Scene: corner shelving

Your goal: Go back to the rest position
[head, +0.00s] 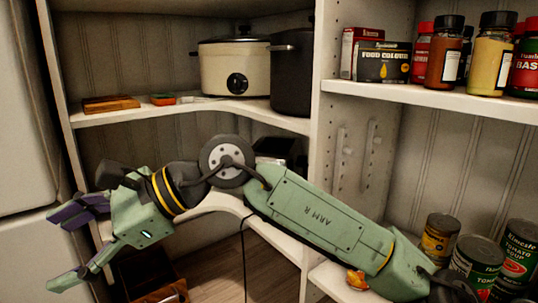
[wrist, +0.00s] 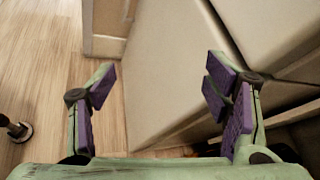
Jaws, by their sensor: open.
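My gripper (head: 78,243) is at the left of the head view, at the end of my green arm, which reaches across the picture in front of the corner shelves. Its fingers with purple pads are spread apart. In the wrist view my gripper (wrist: 163,100) is open, with nothing between the pads. Behind the fingers there are pale flat panels (wrist: 160,70) and wooden floor. No held object shows in either view.
White corner shelves (head: 300,122) hold a slow cooker (head: 233,68) and a dark pot (head: 292,75). Spice jars (head: 494,55) stand upper right; tomato soup cans (head: 478,258) stand lower right. A pale fridge-like cabinet (head: 25,120) is close on the left. Open floor (wrist: 35,60) shows left in the wrist view.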

